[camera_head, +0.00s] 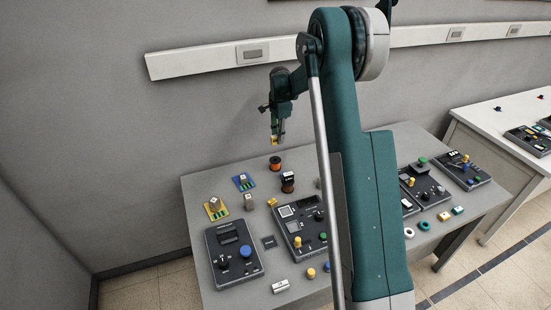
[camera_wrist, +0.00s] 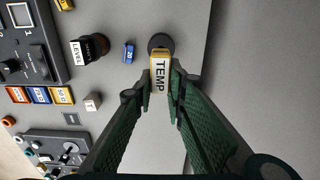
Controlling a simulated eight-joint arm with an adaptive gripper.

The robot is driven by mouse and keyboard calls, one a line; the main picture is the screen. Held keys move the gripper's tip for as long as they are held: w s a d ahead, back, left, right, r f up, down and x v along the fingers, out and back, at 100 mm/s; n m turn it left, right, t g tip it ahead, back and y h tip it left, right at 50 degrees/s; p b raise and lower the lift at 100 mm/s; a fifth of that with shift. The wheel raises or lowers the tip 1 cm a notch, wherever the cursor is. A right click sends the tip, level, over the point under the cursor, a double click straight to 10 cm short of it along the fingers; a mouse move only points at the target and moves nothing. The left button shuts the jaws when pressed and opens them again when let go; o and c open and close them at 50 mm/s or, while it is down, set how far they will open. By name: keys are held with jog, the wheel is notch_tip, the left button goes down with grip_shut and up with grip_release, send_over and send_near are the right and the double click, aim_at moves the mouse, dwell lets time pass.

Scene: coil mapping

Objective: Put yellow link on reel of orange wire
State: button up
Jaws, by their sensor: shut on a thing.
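My gripper (camera_head: 276,136) is shut on the yellow link (camera_head: 274,141) and holds it in the air above the table's back part. In the wrist view my gripper (camera_wrist: 160,92) has its fingertips on both sides of the yellow link (camera_wrist: 160,76), whose white face reads TEMP. The reel of orange wire (camera_head: 275,163) stands upright on the table below my gripper, with a clear gap under the link. In the wrist view its dark round top (camera_wrist: 159,40) shows just beyond the link, which hides part of it.
A dark reel (camera_head: 288,187) with a LEVEL block (camera_wrist: 81,51) on top stands close by the orange reel. A small blue block (camera_wrist: 129,53) lies between them in the wrist view. Control panels (camera_head: 234,252) and loose pieces fill the table's front.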

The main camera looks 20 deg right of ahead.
jog(key=shift+w+a, duration=0.1)
jog(key=shift+a, duration=0.05)
send_over(278, 159)
jog(key=shift+f, duration=3.1)
jog(key=shift+f, duration=0.15)
jog(key=shift+f, duration=1.75)
jog(key=shift+f+b, duration=0.15)
jog(key=shift+b, duration=0.2)
jog(key=o, duration=0.9)
